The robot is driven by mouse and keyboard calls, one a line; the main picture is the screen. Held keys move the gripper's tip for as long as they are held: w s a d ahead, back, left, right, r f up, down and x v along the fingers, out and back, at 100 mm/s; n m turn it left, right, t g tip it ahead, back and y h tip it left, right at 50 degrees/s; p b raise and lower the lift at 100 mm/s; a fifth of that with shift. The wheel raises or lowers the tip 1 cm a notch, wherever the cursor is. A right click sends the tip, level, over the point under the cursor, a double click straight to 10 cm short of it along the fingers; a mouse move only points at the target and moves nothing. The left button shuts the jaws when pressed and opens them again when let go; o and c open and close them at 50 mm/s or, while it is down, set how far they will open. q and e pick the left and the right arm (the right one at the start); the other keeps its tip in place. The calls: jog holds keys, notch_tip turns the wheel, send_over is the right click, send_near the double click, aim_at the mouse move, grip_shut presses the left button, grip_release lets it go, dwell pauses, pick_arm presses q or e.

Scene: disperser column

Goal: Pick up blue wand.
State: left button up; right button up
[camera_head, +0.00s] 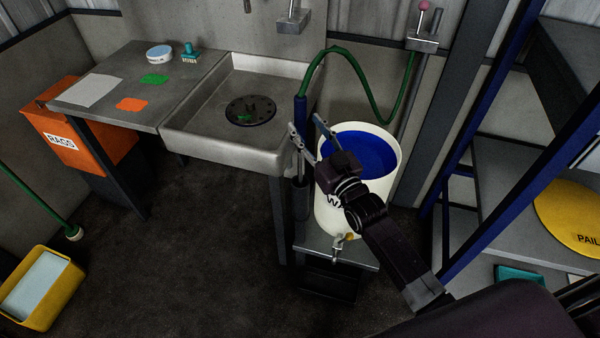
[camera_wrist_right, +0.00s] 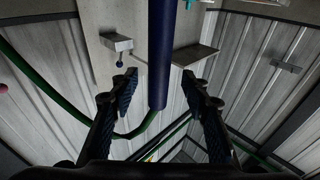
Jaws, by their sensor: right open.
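The blue wand (camera_head: 301,110) stands upright at the sink's right front corner, with a green hose (camera_head: 345,52) arching from its top. Below the blue grip, its lower part is partly hidden by my right gripper and seems to run down into a dark holder (camera_head: 301,199). My right gripper (camera_head: 305,126) is open, its two fingertips on either side of the wand. In the right wrist view the wand (camera_wrist_right: 161,50) shows between the spread fingers (camera_wrist_right: 160,78), with gaps on both sides. My left gripper is not in view.
A white bucket (camera_head: 384,190) with blue inside stands under my right gripper on a small metal stand (camera_head: 355,255). The steel sink (camera_head: 225,158) lies to the left. A blue-framed shelf (camera_head: 500,165) is on the right. The floor (camera_head: 170,240) at front left is open.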

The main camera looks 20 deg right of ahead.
aim_at(304, 120)
jog(key=x, duration=0.4)
jog(key=shift+d+p, duration=0.1)
jog(key=shift+p, duration=0.25)
jog(key=c, duration=1)
jog(key=shift+w+r, duration=0.1)
jog(key=shift+r, duration=0.1)
grip_shut()
notch_tip(304, 120, up, 28)
jog(key=b, duration=0.1)
jog(key=shift+f, duration=0.1)
